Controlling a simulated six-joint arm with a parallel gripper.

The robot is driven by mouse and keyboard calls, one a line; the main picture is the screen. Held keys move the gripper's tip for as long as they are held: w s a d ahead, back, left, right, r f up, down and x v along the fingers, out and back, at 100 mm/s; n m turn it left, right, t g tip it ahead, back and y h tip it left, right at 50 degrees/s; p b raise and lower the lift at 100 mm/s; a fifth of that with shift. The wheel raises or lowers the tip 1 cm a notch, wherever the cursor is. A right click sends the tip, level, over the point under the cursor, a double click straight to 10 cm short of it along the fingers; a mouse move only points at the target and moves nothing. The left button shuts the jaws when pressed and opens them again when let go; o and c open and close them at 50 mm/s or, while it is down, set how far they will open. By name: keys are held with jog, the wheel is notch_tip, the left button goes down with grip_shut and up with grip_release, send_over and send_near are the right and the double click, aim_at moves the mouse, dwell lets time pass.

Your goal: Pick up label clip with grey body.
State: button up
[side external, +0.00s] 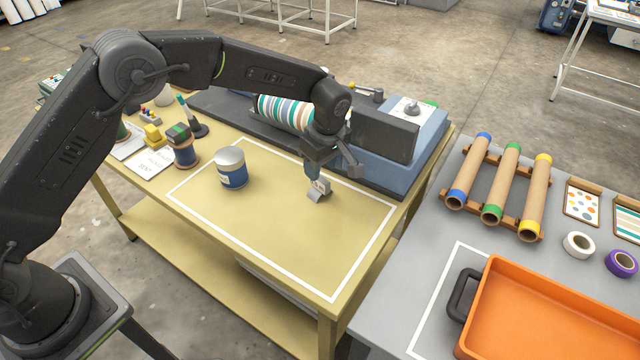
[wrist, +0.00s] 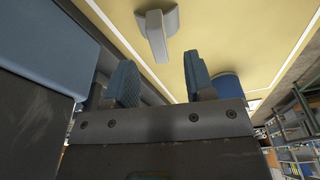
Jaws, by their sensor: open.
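The label clip with the grey body (side external: 318,196) rests on the yellow table, inside the white outline, near the press. In the wrist view the clip (wrist: 156,32) lies just beyond the fingertips, in line with the gap between them. My gripper (side external: 333,172) is above and close to the clip, pointing down, and partly covers it in the side view. Its blue-padded fingers (wrist: 160,76) stand apart with nothing between them. Whether a finger touches the clip cannot be told.
The press with its striped roll (side external: 285,112) stands behind my gripper. A blue can (side external: 231,172) stands to the left on the table (side external: 270,235). A spool (side external: 183,152) and cards are further left. The grey table at right holds cardboard tubes (side external: 535,198) and an orange tray (side external: 492,300).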

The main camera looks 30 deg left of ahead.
aim_at(320, 186)
jog(key=shift+w+a+f, duration=0.1)
jog(key=shift+a+f, duration=0.05)
jog(key=shift+f, duration=1.2)
jog(key=shift+w+a+f, duration=0.1)
jog(key=shift+a+f, duration=0.05)
jog(key=shift+f, duration=1.15)
grip_shut()
